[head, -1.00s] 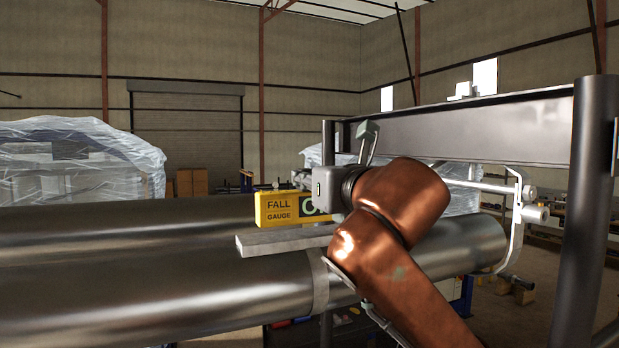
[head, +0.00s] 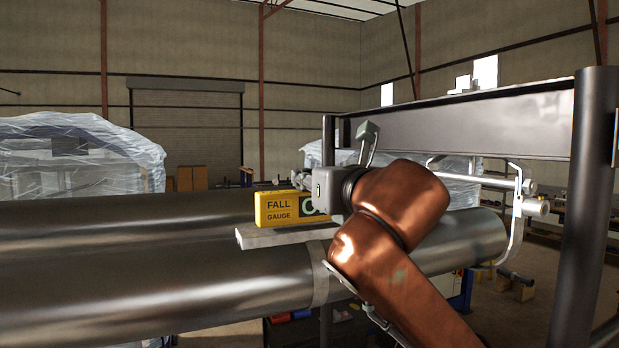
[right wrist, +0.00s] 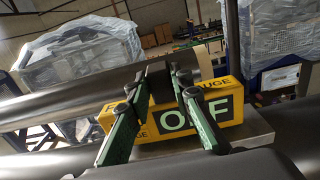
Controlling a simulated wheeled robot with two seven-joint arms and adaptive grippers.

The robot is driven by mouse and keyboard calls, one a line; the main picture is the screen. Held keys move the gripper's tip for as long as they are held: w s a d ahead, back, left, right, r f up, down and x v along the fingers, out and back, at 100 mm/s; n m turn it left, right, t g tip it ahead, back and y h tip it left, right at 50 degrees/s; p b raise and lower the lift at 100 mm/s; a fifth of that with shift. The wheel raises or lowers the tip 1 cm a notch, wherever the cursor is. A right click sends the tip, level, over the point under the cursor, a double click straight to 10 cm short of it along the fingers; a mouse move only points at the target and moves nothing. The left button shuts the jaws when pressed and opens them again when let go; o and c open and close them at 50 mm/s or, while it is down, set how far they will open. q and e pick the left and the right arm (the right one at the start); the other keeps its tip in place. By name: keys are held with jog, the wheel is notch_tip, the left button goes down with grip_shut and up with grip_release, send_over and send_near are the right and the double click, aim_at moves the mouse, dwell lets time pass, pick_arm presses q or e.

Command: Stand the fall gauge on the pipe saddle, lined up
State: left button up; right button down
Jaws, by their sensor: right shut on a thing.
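The fall gauge (head: 282,208) is a yellow block with black lettering and a dark display with pale green characters. It also shows in the right wrist view (right wrist: 240,98). My right gripper (right wrist: 158,82) is shut on it, green fingers at its near and far faces; in the head view the gripper body (head: 327,190) covers its right end. The pipe saddle, a flat grey plate (head: 262,240), lies on top of the near pipe. The gauge stands upright over the plate, its lower edge at or very near the plate's top; I cannot tell if they touch. My left gripper is out of view.
The large near pipe (head: 130,285) runs across the head view, with a second pipe (head: 130,225) behind it. A steel frame post (head: 590,200) and beam (head: 460,130) stand at the right. Plastic-wrapped goods (head: 75,160) are in the background.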

jog(key=shift+f, duration=0.4)
jog(key=c, duration=1.7)
grip_release()
jog(key=shift+o, duration=0.2)
jog(key=b+v, duration=0.2)
jog(key=v, duration=0.7)
